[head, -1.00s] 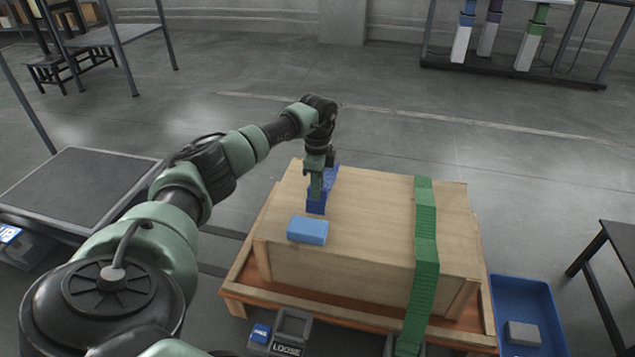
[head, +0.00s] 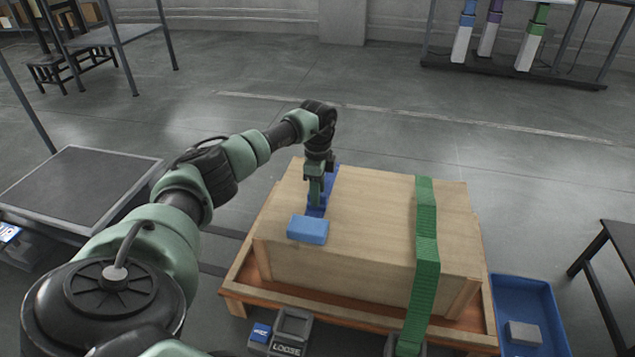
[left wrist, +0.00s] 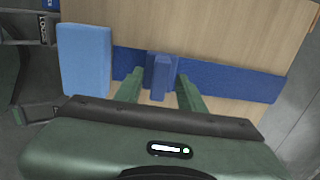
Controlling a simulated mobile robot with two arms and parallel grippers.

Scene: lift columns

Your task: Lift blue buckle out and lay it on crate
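My left gripper (head: 315,201) points down over the strap's near end, just behind the light blue block. In the left wrist view its fingers (left wrist: 160,88) stand apart on either side of a small upright dark blue piece (left wrist: 161,70). My right gripper is out of view.
A green strap (head: 426,230) crosses the crate's right part and hangs down its front. A bin marked LOOSE (head: 290,330) stands at the front, and a blue tray (head: 535,300) with a grey block at the right. The crate top between the straps is clear.

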